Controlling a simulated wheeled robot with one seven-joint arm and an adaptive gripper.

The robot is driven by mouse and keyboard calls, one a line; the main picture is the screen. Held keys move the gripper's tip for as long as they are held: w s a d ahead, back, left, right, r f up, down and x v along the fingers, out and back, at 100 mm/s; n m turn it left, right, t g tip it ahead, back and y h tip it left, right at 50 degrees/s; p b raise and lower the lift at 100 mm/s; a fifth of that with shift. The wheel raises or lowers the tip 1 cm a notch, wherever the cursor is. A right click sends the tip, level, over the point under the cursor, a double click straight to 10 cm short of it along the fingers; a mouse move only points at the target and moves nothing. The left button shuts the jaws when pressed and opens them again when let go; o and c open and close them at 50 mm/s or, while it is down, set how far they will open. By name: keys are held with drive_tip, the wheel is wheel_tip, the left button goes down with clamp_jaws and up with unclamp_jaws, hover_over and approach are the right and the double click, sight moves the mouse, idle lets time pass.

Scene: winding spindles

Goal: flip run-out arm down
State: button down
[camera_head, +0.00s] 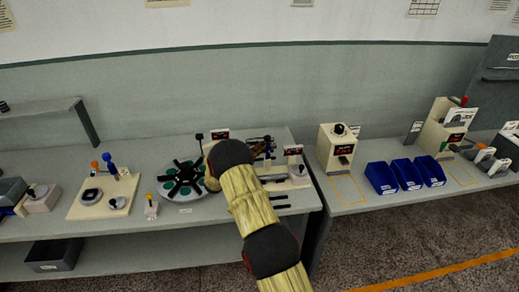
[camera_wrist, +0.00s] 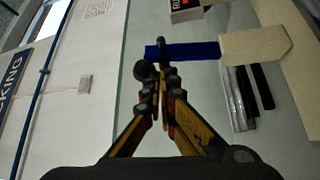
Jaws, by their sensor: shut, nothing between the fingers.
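In the wrist view, a blue bar (camera_wrist: 190,50), which looks like the run-out arm, sticks out of a cream block (camera_wrist: 255,52) toward the wall side. In the head view, my own arm hides my gripper and part of the bench equipment there.
Dark bars (camera_wrist: 250,90) lie beside the cream block. Blue bins (camera_head: 405,174) and a cream device (camera_head: 337,147) stand on the right bench. The wall is close behind.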

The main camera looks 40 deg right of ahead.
drive_tip(key=shift+s+a+f+m+b, duration=0.1)
drive_tip(key=shift+s+m+b, duration=0.15)
drive_tip(key=shift+b, duration=0.4)
drive_tip(key=shift+s+a+f+m+g+h+b, duration=0.1)
drive_tip(key=shift+s+a+f+m+h+b, duration=0.5)
drive_tip(key=shift+b, duration=1.3)
drive_tip(key=shift+s+a+f+m+g+b, duration=0.1)
drive_tip(key=shift+s+a+f+b, duration=0.55)
drive_tip(key=shift+s+b, duration=0.9)
drive_tip(key=shift+s+a+f+m+g+h+b, duration=0.1)
drive_tip(key=shift+s+a+f+m+h+b, duration=0.55)
drive_tip(key=shift+b, duration=1.6)
drive_tip(key=shift+d+f+n+y, duration=0.15)
drive_tip(key=shift+f+n+y, duration=0.1)
drive_tip(key=shift+n+y, duration=0.1)
drive_tip(key=a, duration=1.3)
drive_tip(key=shift+s+f, duration=0.15)
drive_tip(key=shift+s, duration=0.3)
